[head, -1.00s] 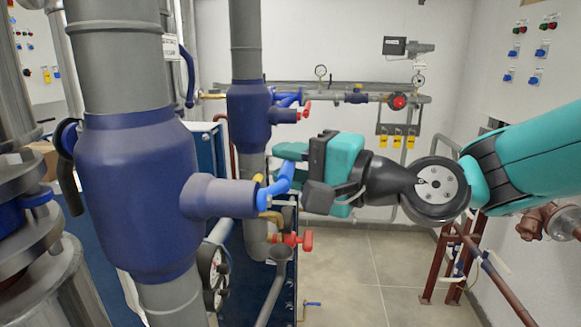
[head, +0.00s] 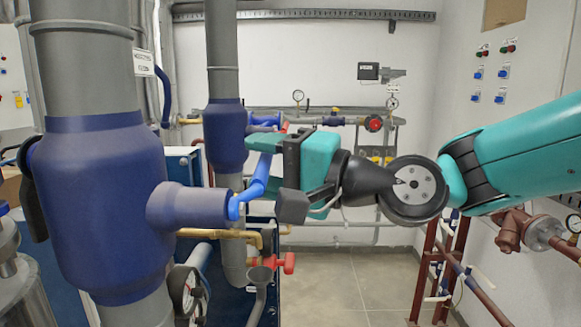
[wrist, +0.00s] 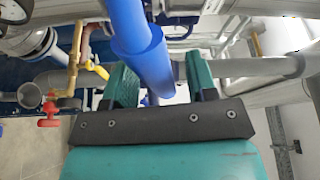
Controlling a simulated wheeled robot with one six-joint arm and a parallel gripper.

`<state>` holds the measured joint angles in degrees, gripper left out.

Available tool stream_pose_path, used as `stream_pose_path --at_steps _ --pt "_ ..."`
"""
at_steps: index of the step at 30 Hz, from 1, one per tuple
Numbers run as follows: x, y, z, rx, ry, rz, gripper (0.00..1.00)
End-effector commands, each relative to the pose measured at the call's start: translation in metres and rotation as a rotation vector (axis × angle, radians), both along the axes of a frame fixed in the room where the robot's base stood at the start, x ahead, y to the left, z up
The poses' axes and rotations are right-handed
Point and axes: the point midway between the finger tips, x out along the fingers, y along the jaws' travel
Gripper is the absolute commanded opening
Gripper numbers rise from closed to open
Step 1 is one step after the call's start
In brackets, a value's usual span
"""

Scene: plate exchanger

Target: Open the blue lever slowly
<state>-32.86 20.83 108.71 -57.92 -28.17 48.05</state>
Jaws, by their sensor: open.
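The blue lever (head: 255,187) sticks up and to the right from the end of the side stub (head: 190,206) on the large dark blue valve body (head: 95,200). My gripper (head: 264,150) is at the lever's upper part, right of the valve. In the wrist view the lever (wrist: 143,48) runs from the top edge down between the two teal fingers of my open gripper (wrist: 160,78). The fingers stand apart on either side of it. Whether either finger touches it, I cannot tell. The lever's far end is partly hidden by the gripper in the head view.
A second vertical pipe with a dark blue valve (head: 225,135) stands behind. A red-handled valve (head: 280,264) and brass piping (head: 215,234) lie below the lever. A dark red pipe stand (head: 440,265) is at the right. The floor between is clear.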

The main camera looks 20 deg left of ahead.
Motion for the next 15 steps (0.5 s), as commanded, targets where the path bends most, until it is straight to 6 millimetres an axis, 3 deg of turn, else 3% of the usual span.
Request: stream_pose_path --at_steps 8,15 --pt "0.0 -0.012 -0.003 0.001 0.001 -0.004 0.52" --pt "-0.008 -0.064 -0.01 0.002 -0.002 -0.008 0.52"
